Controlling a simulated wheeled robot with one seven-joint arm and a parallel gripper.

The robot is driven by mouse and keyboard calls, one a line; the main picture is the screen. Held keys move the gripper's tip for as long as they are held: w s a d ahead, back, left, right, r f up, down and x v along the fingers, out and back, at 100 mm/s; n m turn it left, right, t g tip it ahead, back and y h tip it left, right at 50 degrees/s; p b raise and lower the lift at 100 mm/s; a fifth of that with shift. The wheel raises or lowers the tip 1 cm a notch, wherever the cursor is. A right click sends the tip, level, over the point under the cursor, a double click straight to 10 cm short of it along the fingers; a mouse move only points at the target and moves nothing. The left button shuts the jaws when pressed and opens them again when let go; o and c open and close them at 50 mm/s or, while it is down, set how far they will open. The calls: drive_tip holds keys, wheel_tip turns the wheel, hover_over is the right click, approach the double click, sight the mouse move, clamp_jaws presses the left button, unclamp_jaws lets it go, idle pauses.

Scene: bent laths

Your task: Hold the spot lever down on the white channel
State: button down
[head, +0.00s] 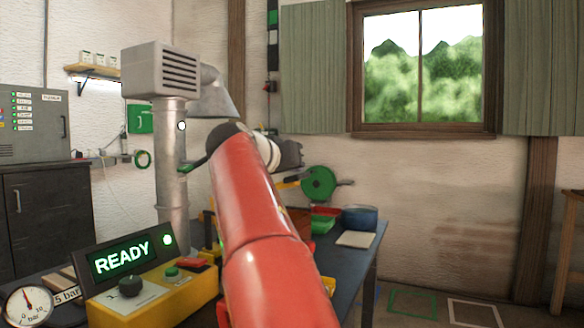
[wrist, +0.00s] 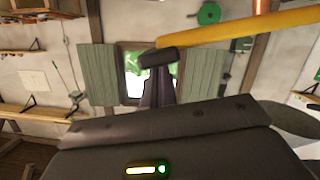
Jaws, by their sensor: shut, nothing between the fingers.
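My gripper (wrist: 156,62) shows in the wrist view as narrow dark fingers, shut with nothing between them. A yellow bar (wrist: 235,29) runs from just above the fingertips to the right edge. I cannot tell whether the fingers touch it, nor whether it is the spot lever. In the head view my red arm covers the middle, and the dark gripper end (head: 288,155) shows past it, above the blue workbench (head: 352,262). No white channel can be made out, and part of the bench is hidden behind the arm.
A yellow control box (head: 150,303) with a READY display (head: 122,256) stands at front left. A grey duct (head: 172,170) rises behind it. On the bench are a blue bowl (head: 359,218) and a pale board (head: 355,239). A green reel (head: 318,184) is behind. Floor at right looks mostly clear.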

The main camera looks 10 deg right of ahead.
drive_tip(key=s+d+f+m+t+y+b, duration=0.1)
drive_tip(key=s+d+f+m+b, duration=0.2)
drive_tip(key=f+b, duration=0.6)
drive_tip(key=d+m+b, duration=0.1)
drive_tip(key=m+b, duration=0.1)
drive_tip(key=b, duration=0.3)
drive_tip(key=shift+d+y, duration=0.3)
drive_tip(key=shift+y, duration=0.1)
drive_tip(key=shift+f+b, duration=0.1)
drive_tip(key=shift+b, duration=0.2)
drive_tip(key=shift+s+a, duration=0.15)
drive_tip(key=shift+s, duration=0.1)
idle(1.6)
drive_tip(key=s+a+r+t+b, duration=0.1)
drive_tip(key=s+a+r, duration=0.2)
drive_tip(key=s, duration=0.4)
drive_tip(key=shift+a+r+b, duration=0.4)
drive_tip(key=shift+a, duration=0.1)
drive_tip(key=shift+d, duration=0.1)
